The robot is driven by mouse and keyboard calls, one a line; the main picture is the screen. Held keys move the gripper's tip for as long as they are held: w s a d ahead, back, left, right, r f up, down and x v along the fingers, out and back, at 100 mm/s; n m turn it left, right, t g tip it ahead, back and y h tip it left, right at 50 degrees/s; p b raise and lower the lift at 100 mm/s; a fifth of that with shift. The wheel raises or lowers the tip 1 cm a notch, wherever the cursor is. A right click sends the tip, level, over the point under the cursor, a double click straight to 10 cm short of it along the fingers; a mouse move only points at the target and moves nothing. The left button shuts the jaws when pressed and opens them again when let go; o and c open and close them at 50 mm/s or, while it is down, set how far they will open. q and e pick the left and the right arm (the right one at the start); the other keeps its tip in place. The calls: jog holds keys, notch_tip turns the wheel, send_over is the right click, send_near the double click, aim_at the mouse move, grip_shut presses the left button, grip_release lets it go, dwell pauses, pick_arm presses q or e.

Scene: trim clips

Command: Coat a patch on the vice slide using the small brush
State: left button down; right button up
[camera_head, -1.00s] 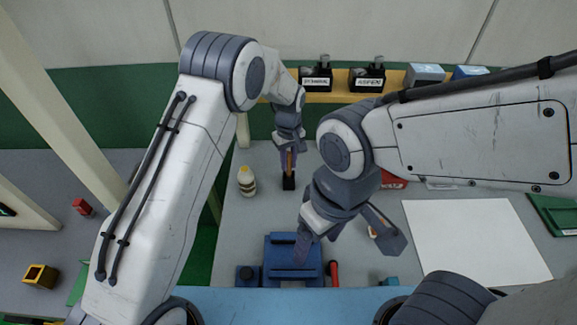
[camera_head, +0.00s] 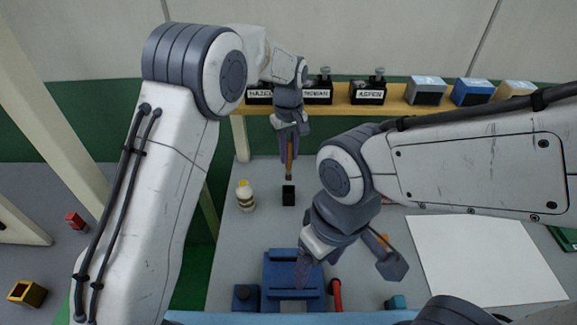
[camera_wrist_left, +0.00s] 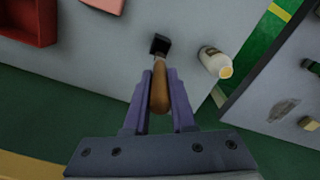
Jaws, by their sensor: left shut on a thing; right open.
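My left gripper (camera_head: 289,148) is shut on the wooden handle of the small brush (camera_head: 289,170). It holds the brush upright above a small black holder (camera_head: 289,195), with a gap between them in the head view. The brush handle (camera_wrist_left: 160,92) also shows between the fingers in the left wrist view; its tip there is hard to tell from the black block behind. The blue vice (camera_head: 293,266) stands at the front of the bench, its slide partly hidden by my right gripper. My right gripper (camera_head: 347,266) is open, above and right of the vice.
A cream bottle with a yellow cap (camera_head: 245,198) stands left of the holder. A red-handled tool (camera_head: 336,293) lies right of the vice. A white sheet (camera_head: 485,260) covers the right side. A shelf (camera_head: 340,111) with labelled blocks runs along the back.

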dwell(0.3)
pick_arm(q)
jog(key=s+a+r+t+y+p, duration=0.2)
jog(key=s+a+r+y+p, duration=0.1)
jog(key=a+r+p, duration=0.5)
jog(key=s+b+x, duration=0.1)
jog(key=b+x, duration=0.2)
jog(key=x, duration=0.4)
jog(key=shift+s+a, duration=0.2)
jog(key=shift+s, duration=0.2)
jog(key=shift+f+b, duration=0.5)
dwell(0.9)
jog(key=shift+s+f+b, duration=0.1)
jog(key=shift+b, duration=0.2)
dwell(1.3)
notch_tip(320, 180, up, 7)
jog(key=p, duration=0.4)
dwell(0.5)
